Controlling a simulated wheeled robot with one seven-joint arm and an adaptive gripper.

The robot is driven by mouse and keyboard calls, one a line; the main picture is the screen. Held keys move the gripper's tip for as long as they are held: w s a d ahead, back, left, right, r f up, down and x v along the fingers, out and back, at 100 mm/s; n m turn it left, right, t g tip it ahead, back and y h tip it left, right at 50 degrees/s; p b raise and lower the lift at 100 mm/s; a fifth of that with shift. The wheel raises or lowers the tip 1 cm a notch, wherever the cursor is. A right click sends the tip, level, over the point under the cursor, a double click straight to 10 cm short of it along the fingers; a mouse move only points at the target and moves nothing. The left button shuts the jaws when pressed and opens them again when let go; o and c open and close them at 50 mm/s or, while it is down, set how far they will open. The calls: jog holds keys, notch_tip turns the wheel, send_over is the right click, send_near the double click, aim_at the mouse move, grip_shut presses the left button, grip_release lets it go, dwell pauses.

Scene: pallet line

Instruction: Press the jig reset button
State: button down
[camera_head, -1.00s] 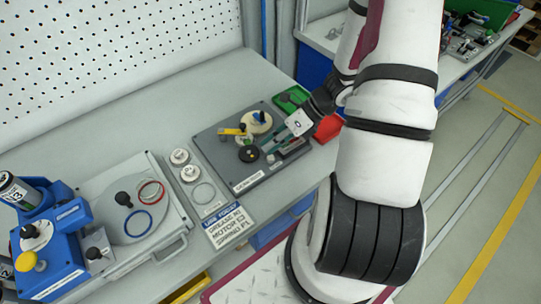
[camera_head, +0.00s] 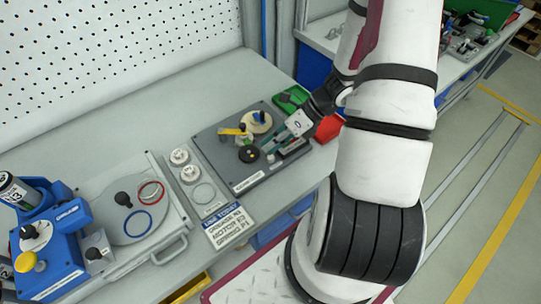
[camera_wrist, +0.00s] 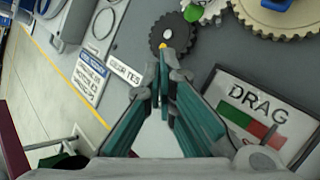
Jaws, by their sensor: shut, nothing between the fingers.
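My gripper (camera_wrist: 163,60) has its teal fingers together with nothing between them. In the head view my gripper (camera_head: 266,150) reaches in from the right over the grey gear-test plate (camera_head: 213,150). A black toothed gear (camera_wrist: 172,34) lies just beyond the fingertips in the wrist view; it also shows in the head view (camera_head: 249,154). A small yellow spot (camera_wrist: 163,45) shows right at the fingertips, partly hidden by them. I cannot tell which part is the jig reset button, or whether the fingertips touch anything.
A DRAG panel (camera_wrist: 262,110) with a green and red bar lies beside the fingers. A tan gear (camera_head: 256,122) and a yellow part (camera_head: 231,132) sit on the plate. A green bin (camera_head: 290,99) and red bin (camera_head: 329,128) stand behind. A blue fixture (camera_head: 50,250) stands far left.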

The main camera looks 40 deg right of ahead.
jog(key=shift+f, duration=0.35)
jog(key=shift+f+b, duration=0.45)
jog(key=shift+f, duration=0.05)
dwell(0.6)
jog(key=shift+r, duration=0.1)
dwell(0.4)
jog(key=shift+r+p, duration=0.55)
jog(key=shift+r, duration=0.3)
jog(key=shift+s+r+p, duration=0.1)
jog(key=shift+r+p, duration=0.9)
jog(key=shift+r, duration=0.75)
jog(key=shift+r+p, duration=0.35)
jog(key=shift+r, duration=0.4)
